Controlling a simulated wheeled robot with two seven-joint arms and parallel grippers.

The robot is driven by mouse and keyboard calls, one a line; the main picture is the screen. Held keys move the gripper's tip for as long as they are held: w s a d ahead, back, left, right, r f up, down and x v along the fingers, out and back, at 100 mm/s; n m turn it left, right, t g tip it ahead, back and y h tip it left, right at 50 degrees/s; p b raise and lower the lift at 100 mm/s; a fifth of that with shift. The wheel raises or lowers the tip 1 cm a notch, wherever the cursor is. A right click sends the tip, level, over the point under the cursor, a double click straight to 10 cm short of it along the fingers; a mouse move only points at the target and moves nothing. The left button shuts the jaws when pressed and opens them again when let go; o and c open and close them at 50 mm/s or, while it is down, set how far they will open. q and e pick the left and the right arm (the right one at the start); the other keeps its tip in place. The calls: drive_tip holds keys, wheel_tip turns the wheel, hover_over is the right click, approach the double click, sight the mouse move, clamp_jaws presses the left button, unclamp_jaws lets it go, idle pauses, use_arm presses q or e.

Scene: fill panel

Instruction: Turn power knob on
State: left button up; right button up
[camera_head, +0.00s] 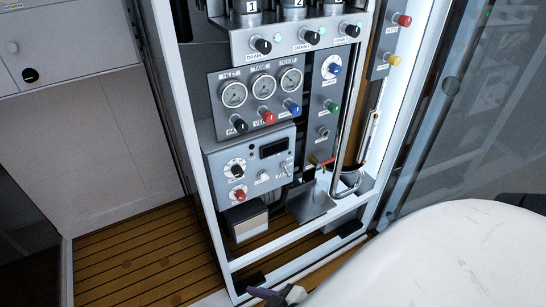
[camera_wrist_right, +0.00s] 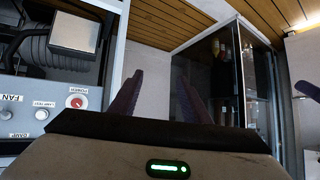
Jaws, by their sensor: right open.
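The red power knob (camera_head: 239,194) is on the lower left of the grey control box (camera_head: 212,150), below a black knob (camera_head: 237,170). In the right wrist view, which is upside down, the red knob (camera_wrist_right: 76,101) sits under its POWER label, left of my right gripper (camera_wrist_right: 158,95). That gripper is open and empty, its dark purple fingers apart and clear of the knob. A purple fingertip (camera_head: 265,294) shows at the bottom of the head view; I cannot tell whose it is. A purple piece at the right edge of the wrist view may be my left gripper (camera_wrist_right: 307,89).
Above the box are several gauges (camera_head: 263,87) with coloured knobs. A small box (camera_head: 246,220) hangs below the control box. White frame posts (camera_head: 180,120) stand close at its left. A glass cabinet (camera_wrist_right: 225,80) shows in the wrist view. The wooden floor (camera_head: 140,255) at left is clear.

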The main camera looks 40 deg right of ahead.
drive_tip(key=w+d+m+t+h+b, duration=0.1)
drive_tip(key=w+d+t+b, duration=0.4)
drive_tip(key=w, duration=0.4)
drive_tip(key=m+t+h+b, duration=0.2)
drive_tip(key=m+h+b, duration=0.2)
drive_tip(key=h+b, duration=0.2)
approach(242, 198)
use_arm(q)
wheel_tip(242, 198, down, 11)
drive_tip(key=d, duration=0.1)
drive_tip(key=shift+d+r, duration=0.15)
drive_tip(key=shift+d, duration=0.2)
use_arm(e)
drive_tip(key=x, duration=0.9)
drive_tip(key=c, duration=1)
drive_tip(key=shift+c, duration=0.2)
